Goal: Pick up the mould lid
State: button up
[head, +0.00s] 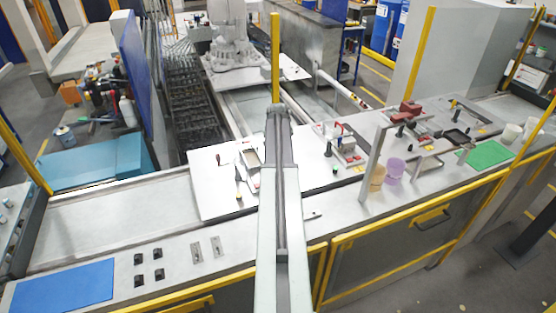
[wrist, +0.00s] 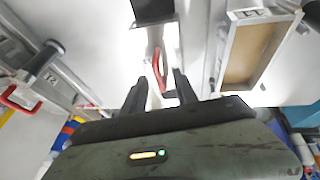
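In the wrist view, my gripper (wrist: 158,88) has its two dark fingers apart. A red handle (wrist: 157,66) shows in the gap, beyond the fingertips; I see no contact with either finger. I cannot tell for certain whether this handle belongs to the mould lid. A tray-like frame (wrist: 250,50) with a tan inside lies to its right. In the head view, my arm covers the middle of the bench and I cannot make out the gripper. A pale block with red parts (head: 345,147) stands right of my arm; a small open frame (head: 251,158) lies left of it.
A green mat (head: 487,154) lies farther right. A blue mat (head: 62,287) lies front left. The left bench surface (head: 110,213) is clear.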

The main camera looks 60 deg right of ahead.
grip_shut()
dwell(1.3)
